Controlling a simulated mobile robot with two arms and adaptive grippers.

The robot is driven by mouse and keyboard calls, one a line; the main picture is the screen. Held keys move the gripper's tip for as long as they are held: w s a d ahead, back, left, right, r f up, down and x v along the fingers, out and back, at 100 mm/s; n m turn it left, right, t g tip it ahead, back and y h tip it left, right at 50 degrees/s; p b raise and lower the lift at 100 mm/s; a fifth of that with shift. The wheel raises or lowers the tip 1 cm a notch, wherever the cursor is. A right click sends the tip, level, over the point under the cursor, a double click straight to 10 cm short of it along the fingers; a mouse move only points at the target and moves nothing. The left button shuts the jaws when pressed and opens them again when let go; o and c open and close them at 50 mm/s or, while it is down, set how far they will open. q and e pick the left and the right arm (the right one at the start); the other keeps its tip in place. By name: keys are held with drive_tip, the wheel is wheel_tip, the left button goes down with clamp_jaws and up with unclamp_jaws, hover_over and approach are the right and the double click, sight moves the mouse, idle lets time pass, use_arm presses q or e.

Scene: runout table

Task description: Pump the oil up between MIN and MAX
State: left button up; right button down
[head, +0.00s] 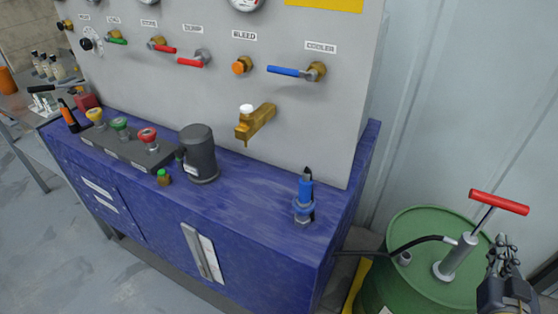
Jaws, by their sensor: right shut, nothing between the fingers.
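A green drum (420,222) stands at the right with a grey hand pump (457,258) on its lid. The pump's red T-handle (498,202) stands up on a partly exposed rod, tilted to the right. A black hose (420,242) runs from the pump towards the blue cabinet. My right gripper (507,250) is shut and empty, below the red handle in the picture and to the right of the pump body. I see no contact with the handle. My left gripper is out of view. I cannot make out any MIN or MAX marks or an oil level.
The blue cabinet (255,210) fills the middle, with a grey valve panel (320,110) behind it. A brass tap (256,121), a dark grey mug-like container (198,155), a button box (128,146) and a blue fitting (305,198) are there. Floor shows at left.

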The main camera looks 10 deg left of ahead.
drive_tip(key=shift+r, duration=0.1)
wheel_tip(320, 180, up, 9)
drive_tip(key=p, duration=0.9)
drive_tip(key=shift+s+r, duration=0.15)
drive_tip(key=w+d+f+p, duration=0.2)
drive_tip(key=w+f+p, duration=0.1)
drive_tip(key=w, duration=0.7)
drive_tip(key=shift+w+d+f, duration=0.3)
drive_tip(key=shift+f, duration=0.4)
drive_tip(key=shift+f, duration=0.1)
